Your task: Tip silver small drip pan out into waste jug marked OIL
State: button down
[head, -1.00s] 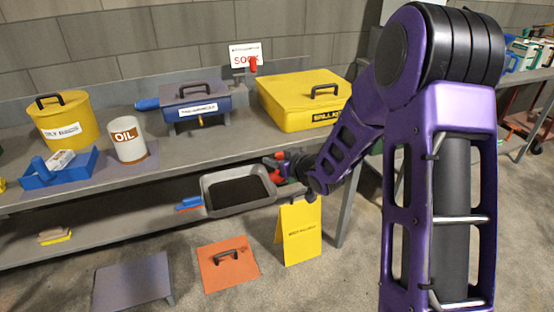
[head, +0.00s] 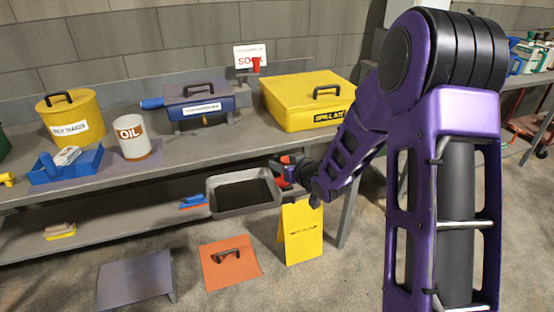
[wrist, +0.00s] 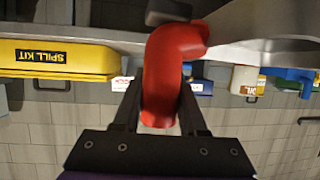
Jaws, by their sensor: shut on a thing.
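The silver small drip pan (head: 238,208) hangs in the air in front of the bench in the head view, close to level, with dark contents inside. My gripper (head: 288,170) is shut on its red handle (wrist: 170,68) at the pan's right side. In the wrist view the pan's metal side (wrist: 265,20) fills the top right. The waste jug marked OIL (head: 133,138) is a white cylinder with a brown label, upright on the bench to the left of the pan. It also shows small and upside down in the wrist view (wrist: 244,80).
On the bench (head: 190,158) stand a yellow bin (head: 70,115), a blue tray (head: 65,167), a blue case (head: 203,105) and a yellow spill kit (head: 308,100). A yellow floor sign (head: 302,235) and an orange panel (head: 229,262) are below the pan.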

jog(key=s+d+f+m+t+h, duration=0.1)
jog(key=s+d+f+m+h, duration=0.4)
jog(key=d, duration=0.4)
jog(key=s+f, duration=0.1)
jog(key=s, duration=0.1)
jog(key=shift+s+d+h, duration=0.25)
jog(key=shift+s+h, duration=0.15)
jog(key=shift+a, duration=0.1)
